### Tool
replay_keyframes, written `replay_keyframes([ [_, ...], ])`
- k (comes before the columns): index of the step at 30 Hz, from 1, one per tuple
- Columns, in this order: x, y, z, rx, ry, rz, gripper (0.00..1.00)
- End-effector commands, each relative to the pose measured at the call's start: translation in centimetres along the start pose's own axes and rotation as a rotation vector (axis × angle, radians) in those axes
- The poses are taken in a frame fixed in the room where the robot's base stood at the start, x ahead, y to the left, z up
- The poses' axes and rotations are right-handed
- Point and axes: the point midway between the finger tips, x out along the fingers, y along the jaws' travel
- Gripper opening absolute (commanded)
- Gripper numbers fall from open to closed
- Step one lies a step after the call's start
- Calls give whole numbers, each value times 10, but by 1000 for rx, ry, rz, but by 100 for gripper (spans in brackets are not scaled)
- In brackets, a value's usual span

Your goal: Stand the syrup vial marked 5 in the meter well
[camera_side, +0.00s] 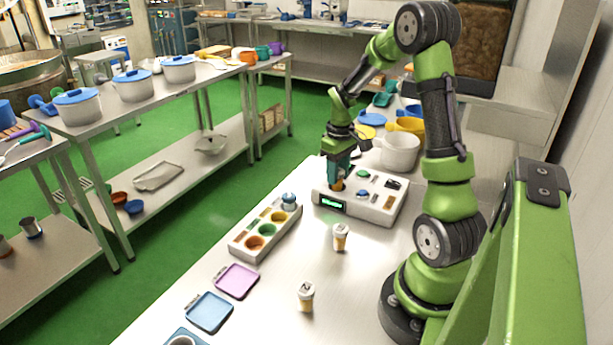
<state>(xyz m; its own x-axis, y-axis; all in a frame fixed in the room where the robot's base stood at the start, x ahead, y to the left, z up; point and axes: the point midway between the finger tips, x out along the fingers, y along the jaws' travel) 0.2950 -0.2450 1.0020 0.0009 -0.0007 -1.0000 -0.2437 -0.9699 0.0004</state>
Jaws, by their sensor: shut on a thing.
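The meter (345,209) is a white box on the table with a lit green display, colored buttons and dark slots. My gripper (338,182) points down at the left part of its top. It is shut on a small vial (337,186), of which only an orange-brown bit shows below the fingers. The vial is at the meter's top, but I cannot tell whether its base is inside the well. Its number is not readable. Two white-capped amber vials stand on the table, one in front of the meter (341,237) and one nearer the camera (306,297).
A white rack (247,256) with orange, green and yellow wells stands left of the meter, with a blue-topped vial (289,201) at its far end. Pink (236,281) and blue (208,312) trays lie in front. A white pot (399,153) and colored bowls stand behind the meter.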

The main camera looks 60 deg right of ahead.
Motion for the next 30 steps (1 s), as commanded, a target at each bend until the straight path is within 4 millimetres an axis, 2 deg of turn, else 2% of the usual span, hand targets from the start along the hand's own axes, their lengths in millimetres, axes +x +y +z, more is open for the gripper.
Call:
replay_keyframes([
  [17, 0, 0, 0, 0, 0, 0, 6],
  [30, 8, 0, 0, 1, 0, -1, 6],
])
